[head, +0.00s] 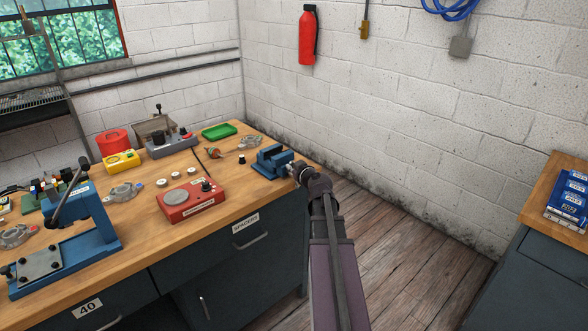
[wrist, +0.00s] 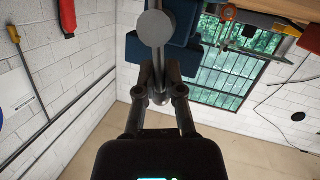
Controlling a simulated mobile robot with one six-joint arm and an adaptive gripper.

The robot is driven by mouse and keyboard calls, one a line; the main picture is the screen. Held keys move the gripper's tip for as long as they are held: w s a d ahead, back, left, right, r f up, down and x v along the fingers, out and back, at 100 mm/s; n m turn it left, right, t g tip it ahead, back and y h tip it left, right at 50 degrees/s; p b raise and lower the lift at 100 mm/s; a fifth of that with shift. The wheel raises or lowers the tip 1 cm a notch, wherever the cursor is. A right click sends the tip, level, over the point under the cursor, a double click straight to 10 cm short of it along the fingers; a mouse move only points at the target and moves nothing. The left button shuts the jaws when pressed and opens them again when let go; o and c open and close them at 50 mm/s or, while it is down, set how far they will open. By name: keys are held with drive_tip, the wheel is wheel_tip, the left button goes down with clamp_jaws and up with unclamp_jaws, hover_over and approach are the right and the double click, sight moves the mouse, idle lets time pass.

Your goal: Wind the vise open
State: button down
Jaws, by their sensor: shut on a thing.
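The blue vise (head: 270,163) is at the right end of the wooden workbench. In the wrist view the blue vise body (wrist: 184,18) is at the top, with a round grey screw end (wrist: 153,28) in front of it. My gripper (head: 297,172) is at the vise's right side, at the bench edge. In the wrist view my gripper (wrist: 159,92) has its fingers closed together just below the round end, shut on the vise handle. The handle is mostly hidden by the fingers. How far the vise jaws are apart cannot be told.
A red device (head: 187,200), a green tray (head: 219,131) and a blue press (head: 80,230) stand on the workbench (head: 160,235). The floor (head: 400,250) right of the bench is clear. Another bench with blue boxes (head: 570,197) is at the far right.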

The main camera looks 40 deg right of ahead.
drive_tip(key=shift+a+f+n, duration=0.1)
drive_tip(key=shift+a+n, duration=0.2)
drive_tip(key=shift+n, duration=0.4)
drive_tip(key=shift+h+b, duration=0.3)
drive_tip(key=c, duration=1)
unclamp_jaws()
drive_tip(key=shift+s, duration=0.1)
